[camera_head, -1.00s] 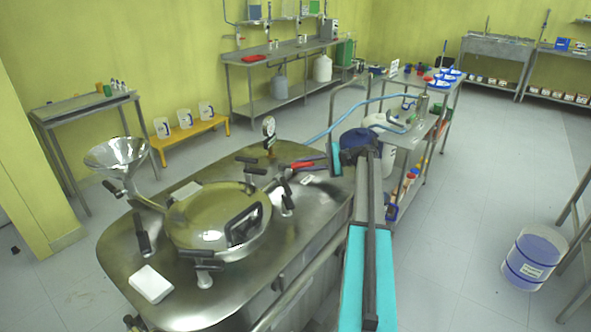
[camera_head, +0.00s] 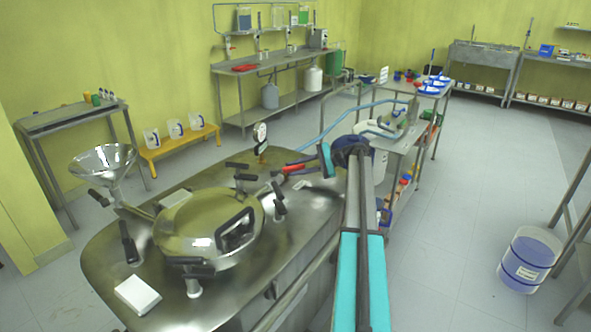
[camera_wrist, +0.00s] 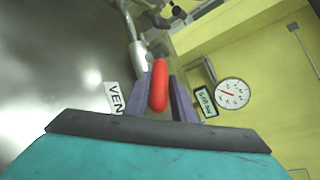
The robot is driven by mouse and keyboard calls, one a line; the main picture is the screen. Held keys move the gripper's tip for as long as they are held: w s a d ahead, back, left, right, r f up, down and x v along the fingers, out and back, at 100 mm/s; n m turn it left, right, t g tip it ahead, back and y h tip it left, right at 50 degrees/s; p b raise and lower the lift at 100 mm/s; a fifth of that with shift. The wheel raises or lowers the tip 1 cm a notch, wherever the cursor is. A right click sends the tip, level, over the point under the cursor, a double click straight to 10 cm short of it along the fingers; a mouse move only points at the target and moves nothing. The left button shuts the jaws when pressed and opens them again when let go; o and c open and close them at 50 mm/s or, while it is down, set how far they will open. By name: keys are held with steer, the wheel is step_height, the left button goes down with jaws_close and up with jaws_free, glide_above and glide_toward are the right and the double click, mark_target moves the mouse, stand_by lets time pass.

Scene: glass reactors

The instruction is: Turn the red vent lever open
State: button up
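The red vent lever (camera_head: 293,169) stands at the back right of the steel reactor top (camera_head: 300,215). In the wrist view the lever's red handle (camera_wrist: 159,86) lies between the two purple fingers of my gripper (camera_wrist: 165,92). The fingers lie close along both sides of the handle with little or no gap, and look shut on it. In the head view my gripper (camera_head: 303,164) reaches the lever from the right. A white label reading "VEN" (camera_wrist: 114,97) lies beside the left finger, its end hidden.
A pressure gauge (camera_head: 261,135) rises behind the lever; its dial (camera_wrist: 232,93) is right of my fingers. A round lid (camera_head: 195,240) with black-handled clamps and a funnel (camera_head: 103,160) are left. A cart (camera_head: 400,145) with bottles and a blue hose stands behind.

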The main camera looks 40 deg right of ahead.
steer(key=o, duration=0.3)
steer(key=shift+d+r, duration=0.1)
steer(key=shift+d, duration=0.05)
steer(key=shift+s, duration=0.1)
steer(key=shift+r, duration=0.55)
step_height(320, 180, up, 2)
steer(key=shift+r+b, duration=0.1)
steer(key=shift+b, duration=0.3)
steer(key=shift+s+a+r+b, duration=0.25)
steer(key=shift+s+a, duration=1.15)
steer(key=shift+s, duration=0.9)
steer(key=shift+s+a+r+b, duration=0.3)
steer(key=shift+s+a, duration=1.15)
steer(key=shift+s, duration=0.8)
steer(key=shift+s+a+r+b, duration=0.25)
steer(key=shift+s+a, duration=1.15)
steer(key=shift+s, duration=0.9)
